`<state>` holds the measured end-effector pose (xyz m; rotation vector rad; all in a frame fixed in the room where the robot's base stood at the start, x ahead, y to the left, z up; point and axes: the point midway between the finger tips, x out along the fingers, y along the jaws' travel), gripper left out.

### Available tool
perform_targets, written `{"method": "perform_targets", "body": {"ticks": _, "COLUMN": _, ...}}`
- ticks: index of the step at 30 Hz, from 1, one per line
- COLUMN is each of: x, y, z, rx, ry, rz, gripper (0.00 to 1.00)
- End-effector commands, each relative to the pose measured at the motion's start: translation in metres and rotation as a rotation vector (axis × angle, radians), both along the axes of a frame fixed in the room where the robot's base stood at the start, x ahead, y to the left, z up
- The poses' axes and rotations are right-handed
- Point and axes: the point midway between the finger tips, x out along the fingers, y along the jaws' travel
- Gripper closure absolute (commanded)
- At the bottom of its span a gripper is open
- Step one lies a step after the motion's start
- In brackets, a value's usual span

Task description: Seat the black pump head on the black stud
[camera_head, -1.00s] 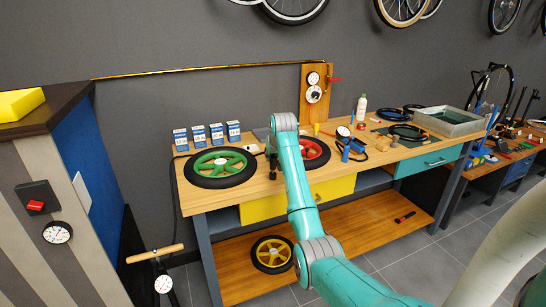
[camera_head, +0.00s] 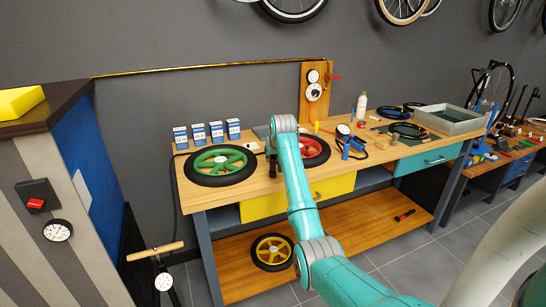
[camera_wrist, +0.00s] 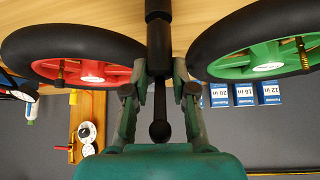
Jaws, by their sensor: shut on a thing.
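My gripper (camera_wrist: 160,82) is shut on a black part, the pump head (camera_wrist: 160,131) as far as I can tell. This part is a slim rod with a rounded end, hanging between the fingers in the wrist view. A thicker black cylinder (camera_wrist: 158,20) is in line with it at the top edge. I cannot tell where the pump head ends and whether that cylinder is the stud. In the head view, my gripper (camera_head: 272,165) is small and partly behind my wrist, above the workbench (camera_head: 240,198) between the green and red wheels. Contact with the stud cannot be made out.
A green wheel (camera_head: 220,178) lies left of my gripper and a red wheel (camera_head: 326,151) right of it, both close. Several blue boxes (camera_head: 198,132) stand behind. A floor pump with a wooden handle (camera_head: 155,251) stands at the lower left. A yellow wheel (camera_head: 273,264) lies below.

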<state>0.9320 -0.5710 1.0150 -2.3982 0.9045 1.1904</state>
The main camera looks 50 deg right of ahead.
Motion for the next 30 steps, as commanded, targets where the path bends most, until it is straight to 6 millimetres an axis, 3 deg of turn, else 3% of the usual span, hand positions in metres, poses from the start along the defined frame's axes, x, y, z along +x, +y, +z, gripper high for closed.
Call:
{"method": "perform_targets", "body": {"ticks": 25, "x": 0.0001, "y": -0.0001, "z": -0.0074, "rx": -0.001, "ry": -0.001, "rz": 0.0, "gripper": 1.0}}
{"method": "perform_targets", "body": {"ticks": 26, "x": 0.0002, "y": -0.0001, "z": -0.0074, "rx": -0.001, "ry": -0.001, "rz": 0.0, "gripper": 0.69}}
{"method": "perform_targets", "body": {"ticks": 29, "x": 0.0001, "y": -0.0001, "z": -0.0074, "rx": -0.001, "ry": -0.001, "rz": 0.0, "gripper": 0.45}}
{"method": "perform_targets", "body": {"ticks": 30, "x": 0.0001, "y": -0.0001, "z": -0.0074, "rx": -0.001, "ry": -0.001, "rz": 0.0, "gripper": 0.45}}
